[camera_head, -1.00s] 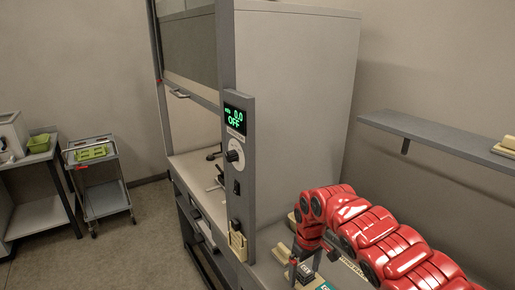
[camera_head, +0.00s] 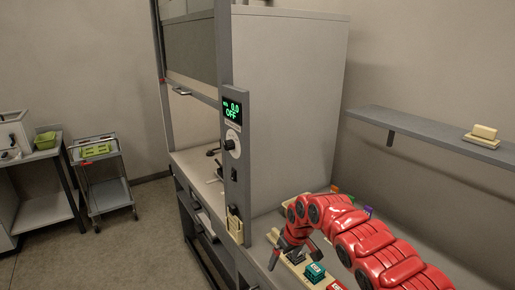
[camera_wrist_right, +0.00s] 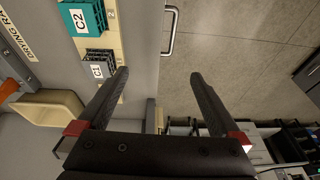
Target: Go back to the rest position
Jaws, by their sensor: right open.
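My right gripper (camera_head: 281,254) is open and empty at the front edge of the bench, beside the labelled blocks. In the head view the teal block (camera_head: 315,272) sits right of the gripper. My red right arm reaches in from the lower right. My left gripper is not in view.
The fume hood (camera_head: 290,100) stands behind the bench, its display reading 0.0 OFF (camera_head: 232,110). A wall shelf (camera_head: 430,133) with a pale yellow block (camera_head: 484,131) is at right. A trolley (camera_head: 101,180) stands far left. A beige tray (camera_wrist_right: 45,112) lies near the left finger.

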